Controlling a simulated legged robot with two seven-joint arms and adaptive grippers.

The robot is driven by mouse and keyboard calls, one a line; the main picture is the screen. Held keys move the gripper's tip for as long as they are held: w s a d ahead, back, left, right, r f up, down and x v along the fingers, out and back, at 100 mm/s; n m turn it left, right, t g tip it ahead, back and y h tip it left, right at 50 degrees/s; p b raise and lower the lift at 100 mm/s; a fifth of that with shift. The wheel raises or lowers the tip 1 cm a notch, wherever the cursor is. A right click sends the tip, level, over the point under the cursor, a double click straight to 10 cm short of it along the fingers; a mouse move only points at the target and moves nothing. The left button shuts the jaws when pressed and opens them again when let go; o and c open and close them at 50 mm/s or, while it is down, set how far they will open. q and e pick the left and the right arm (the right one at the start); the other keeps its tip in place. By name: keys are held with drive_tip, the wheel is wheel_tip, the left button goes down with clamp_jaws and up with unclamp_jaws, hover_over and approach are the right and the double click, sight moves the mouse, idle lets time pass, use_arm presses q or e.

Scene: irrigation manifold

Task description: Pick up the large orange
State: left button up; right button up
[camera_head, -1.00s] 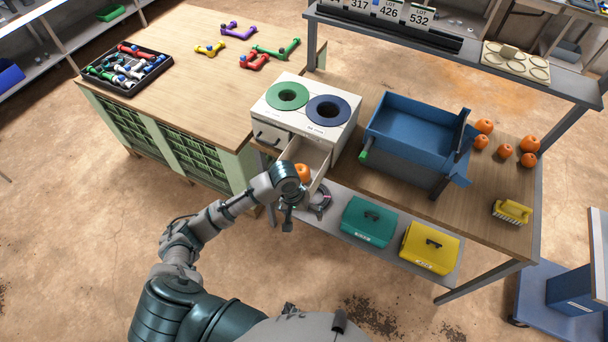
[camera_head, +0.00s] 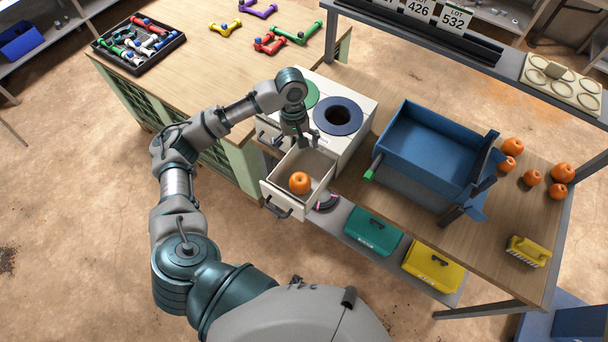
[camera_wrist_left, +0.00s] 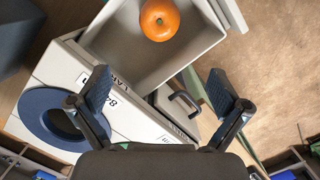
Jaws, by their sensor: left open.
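A large orange (camera_head: 300,183) sits inside the pulled-out drawer (camera_head: 272,197) of a white box with two round holes. It also shows at the top of the left wrist view (camera_wrist_left: 160,20), alone in the drawer. My left gripper (camera_head: 298,143) is above the box's front, just behind the drawer. In the left wrist view its two fingers (camera_wrist_left: 158,90) are spread wide with nothing between them. The orange lies beyond the fingertips, apart from them. My right gripper is in neither view.
The white box has a green ring (camera_head: 307,93) and a blue ring (camera_head: 338,116) on top. A blue bin (camera_head: 430,150) stands to its right, with several oranges (camera_head: 512,147) beyond. A yellow brush (camera_head: 528,251) lies near the right. Teal and yellow cases sit on the lower shelf.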

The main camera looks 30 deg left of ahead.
sight(300, 177)
use_arm(q)
drive_tip(key=f, duration=0.2)
drive_tip(key=s+d+f, duration=0.1)
drive_tip(key=f, duration=0.2)
drive_tip(key=s+f, duration=0.1)
drive_tip(key=f, duration=0.1)
drive_tip(key=shift+d+f, duration=0.3)
drive_tip(key=shift+d, duration=0.1)
wheel_tip(300, 177, down, 4)
drive_tip(key=shift+s+r+b, duration=0.1)
drive_tip(key=shift+r+b, duration=0.15)
drive_tip(key=shift+b, duration=0.05)
drive_tip(key=f, duration=0.3)
drive_tip(key=shift+s+d+f, duration=0.2)
drive_tip(key=shift+f, duration=0.15)
drive_tip(key=shift+d+f, duration=0.2)
drive_tip(key=shift+f, duration=0.15)
drive_tip(key=shift+c, duration=0.5)
drive_tip(key=c, duration=1.1)
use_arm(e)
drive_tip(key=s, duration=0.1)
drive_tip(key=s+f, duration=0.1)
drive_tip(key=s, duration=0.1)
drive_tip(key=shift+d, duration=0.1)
